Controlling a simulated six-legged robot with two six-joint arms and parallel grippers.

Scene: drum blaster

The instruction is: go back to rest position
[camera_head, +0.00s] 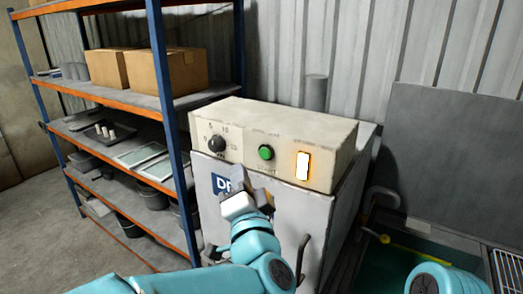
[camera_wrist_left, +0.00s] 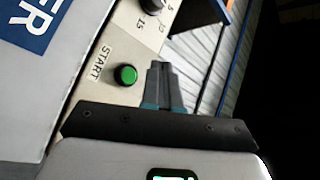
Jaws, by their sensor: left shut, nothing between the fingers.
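My left arm comes in from the left in the head view, and my left gripper (camera_head: 240,183) is in front of the drum blaster (camera_head: 270,135), just below its control panel. In the left wrist view the gripper's fingers (camera_wrist_left: 164,84) are together with nothing between them. The panel has a black dial (camera_head: 216,143), a green START button (camera_head: 266,152) and a glowing white-orange switch (camera_head: 302,166). The green button (camera_wrist_left: 126,75) shows beside the fingers in the left wrist view. A teal part of mine (camera_head: 445,280) shows at the bottom right; my right gripper does not show.
A blue and orange shelf (camera_head: 158,100) with cardboard boxes (camera_head: 165,70) stands at the left. A grey panel (camera_head: 455,150) and a dark green basin (camera_head: 400,260) are at the right. A door handle (camera_head: 302,258) sticks out of the machine's front. The floor (camera_head: 45,240) at left is clear.

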